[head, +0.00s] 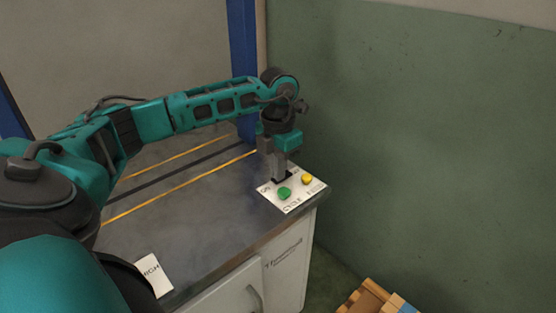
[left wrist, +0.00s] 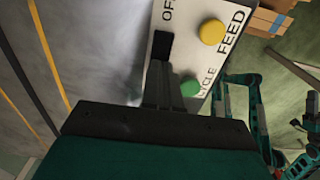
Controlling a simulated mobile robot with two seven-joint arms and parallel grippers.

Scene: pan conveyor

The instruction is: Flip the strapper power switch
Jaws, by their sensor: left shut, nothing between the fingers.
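A white control panel (head: 292,202) lies on the near right corner of the dark worktop. It bears a black switch (left wrist: 163,46) beside the letters "OF", a green button (head: 284,193) and a yellow button (head: 307,179). My left gripper (head: 279,176) points down at the panel, shut and empty, with its fingertips at the switch. In the left wrist view the fingers (left wrist: 160,85) reach the lower end of the switch. I cannot tell whether they touch it. The fingers hide part of the switch, so its position is unclear. My right gripper cannot be made out.
The worktop (head: 221,222) has yellow lines along its back, and a white "HIGH" label (head: 154,273) lies at its near left. A blue post (head: 243,60) stands behind. A green wall (head: 430,130) is to the right. Wooden pieces (head: 372,300) show at the lower right.

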